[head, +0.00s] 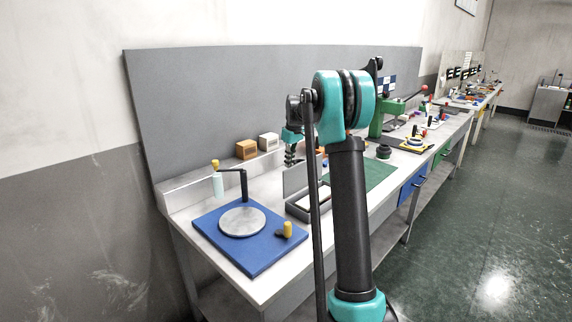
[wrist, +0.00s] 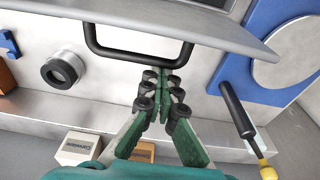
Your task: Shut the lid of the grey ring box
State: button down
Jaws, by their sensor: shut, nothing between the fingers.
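The grey ring box (head: 296,210) stands on the bench in the head view, partly hidden by my arm. Its lid (head: 297,180) stands raised at the back and the box is open. In the wrist view the lid (wrist: 215,28) crosses the top as a grey plate, with a black loop handle (wrist: 135,54) on it. My gripper (wrist: 160,76) is shut and empty, its fingertips close to the handle's bar; I cannot tell whether they touch. In the head view my gripper (head: 290,160) is just behind and above the lid.
A blue board (head: 250,262) with a round plate (head: 242,221) and a black post lies left of the box. A green mat (head: 370,175) lies to the right. An orange box (head: 247,149) and a cream box (head: 269,141) stand at the back ledge.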

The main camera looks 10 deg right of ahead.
aim_at(300, 170)
jog(key=s+d+t+y, duration=0.1)
jog(key=s+d+t, duration=0.1)
jog(key=s+d+t+y, duration=0.2)
jog(key=s, duration=0.1)
jog(key=s+d+r+t+y, duration=0.1)
jog(key=s+t, duration=0.2)
jog(key=shift+d+y, duration=0.4)
jog(key=s+d+f+t+y, duration=0.2)
jog(key=s+d+f, duration=0.2)
jog(key=s+f, duration=0.3)
jog(key=shift+d+t, duration=0.4)
jog(key=shift+r, duration=0.1)
